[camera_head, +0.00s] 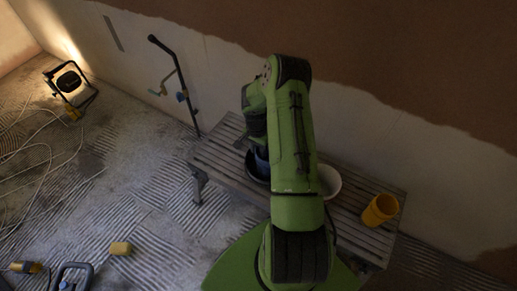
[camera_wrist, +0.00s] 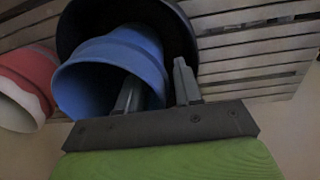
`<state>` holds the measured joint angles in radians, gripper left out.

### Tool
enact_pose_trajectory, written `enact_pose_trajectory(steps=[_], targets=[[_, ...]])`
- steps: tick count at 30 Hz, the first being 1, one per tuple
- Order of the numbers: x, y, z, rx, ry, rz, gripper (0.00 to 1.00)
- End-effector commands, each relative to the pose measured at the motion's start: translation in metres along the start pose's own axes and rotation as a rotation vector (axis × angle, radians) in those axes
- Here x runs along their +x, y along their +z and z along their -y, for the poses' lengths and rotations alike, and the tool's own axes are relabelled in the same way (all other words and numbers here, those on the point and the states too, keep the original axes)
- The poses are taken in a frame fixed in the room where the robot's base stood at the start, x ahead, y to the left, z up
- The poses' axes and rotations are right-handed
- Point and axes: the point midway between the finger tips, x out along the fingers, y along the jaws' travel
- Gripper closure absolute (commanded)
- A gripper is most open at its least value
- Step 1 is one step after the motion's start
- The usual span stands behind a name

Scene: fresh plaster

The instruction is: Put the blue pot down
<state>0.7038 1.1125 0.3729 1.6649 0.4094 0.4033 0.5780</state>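The blue pot (camera_wrist: 110,62) is tilted in the wrist view, its mouth towards the camera, in front of or partly inside a black container (camera_wrist: 185,35). In the head view a little of the blue pot (camera_head: 262,163) shows beside the black container (camera_head: 252,178) on the slatted bench (camera_head: 222,150), mostly hidden by my arm. My gripper (camera_wrist: 157,88) straddles the blue pot's wall, one finger inside the mouth and one outside. The fingers stand apart, with a visible gap at the wall. Whether the pot's base touches anything is hidden.
A red pot with a pale rim (camera_wrist: 25,85) stands beside the blue one. A white container (camera_head: 329,181) and a yellow pot (camera_head: 380,210) are on the bench right of my arm. A pipe (camera_head: 178,80) rises at the wall. A work lamp (camera_head: 69,83) and cables lie on the floor.

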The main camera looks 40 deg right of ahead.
Motion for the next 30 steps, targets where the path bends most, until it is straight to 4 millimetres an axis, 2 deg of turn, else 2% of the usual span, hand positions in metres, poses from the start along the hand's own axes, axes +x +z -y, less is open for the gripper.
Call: enact_pose_trajectory(steps=[5, 8, 18, 21, 26, 29, 30], targets=[[-0.001, 0.000, 0.000, 0.000, 0.000, 0.000, 0.65], [-0.010, 0.000, -0.001, 0.001, 0.000, 0.000, 0.65], [-0.099, -0.001, 0.000, 0.001, -0.001, -0.004, 0.65], [-0.116, -0.001, 0.000, 0.000, -0.001, -0.003, 0.65], [-0.132, 0.001, 0.001, -0.010, -0.002, -0.006, 0.65], [-0.164, 0.010, 0.006, -0.087, -0.014, -0.042, 0.65], [-0.185, 0.017, 0.008, -0.141, -0.024, -0.068, 0.65]])
